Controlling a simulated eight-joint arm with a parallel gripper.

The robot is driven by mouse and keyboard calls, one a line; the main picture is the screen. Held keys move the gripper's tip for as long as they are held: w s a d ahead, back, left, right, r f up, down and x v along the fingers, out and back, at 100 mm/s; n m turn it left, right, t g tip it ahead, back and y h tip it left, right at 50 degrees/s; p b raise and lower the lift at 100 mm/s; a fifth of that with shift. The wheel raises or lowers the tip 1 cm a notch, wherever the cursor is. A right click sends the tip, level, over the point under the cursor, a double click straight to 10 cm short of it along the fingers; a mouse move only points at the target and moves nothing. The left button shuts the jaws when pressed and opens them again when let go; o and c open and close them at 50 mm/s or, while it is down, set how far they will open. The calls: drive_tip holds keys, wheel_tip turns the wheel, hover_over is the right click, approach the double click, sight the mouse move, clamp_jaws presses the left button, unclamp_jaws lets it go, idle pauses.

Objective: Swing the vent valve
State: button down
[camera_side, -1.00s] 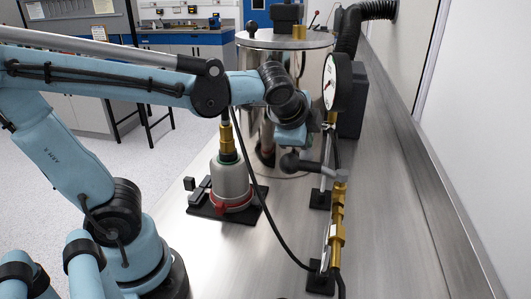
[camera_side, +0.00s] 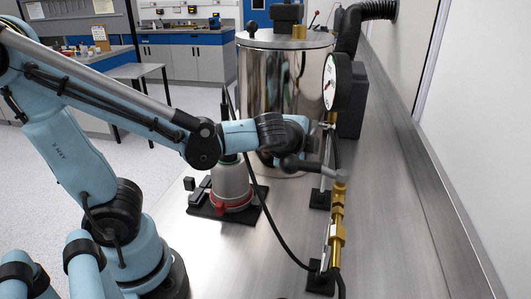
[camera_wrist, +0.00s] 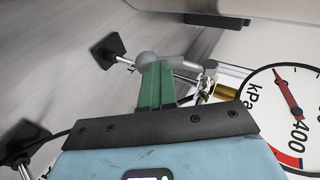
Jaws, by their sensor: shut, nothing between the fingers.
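The vent valve is a brass fitting (camera_side: 337,222) on an upright pipe line at the right of the side view. Its grey lever (camera_side: 316,168) sticks out to the left from the top, ending in a darker rounded tip. In the wrist view the grey lever (camera_wrist: 178,70) lies just beyond my fingertips. My gripper (camera_wrist: 157,67) shows there as green fingers held together, empty. The fingertips overlap the lever's rounded end in that view; I cannot tell whether they touch it. In the side view my wrist is just above and behind the lever, and the fingers are hidden.
A round pressure gauge (camera_side: 329,83) stands close to my wrist, and its dial (camera_wrist: 290,100) fills the right of the wrist view. A shiny steel chamber (camera_side: 262,80) stands behind. A grey pump (camera_side: 231,186) with a black hose is at the left.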

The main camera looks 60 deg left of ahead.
drive_tip(key=shift+w+a+f, duration=0.3)
drive_tip(key=shift+f, duration=0.2)
drive_tip(key=shift+w+a+f, duration=0.3)
drive_tip(key=shift+f, duration=0.2)
idle(0.3)
drive_tip(key=shift+v, duration=3.65)
drive_tip(key=s+f+n+g+h, duration=0.2)
drive_tip(key=s+f+n+h, duration=0.2)
drive_tip(key=n, duration=0.6)
drive_tip(key=shift+s+f+h, duration=0.2)
drive_tip(key=shift+f+h, duration=0.2)
drive_tip(key=shift+h, duration=0.5)
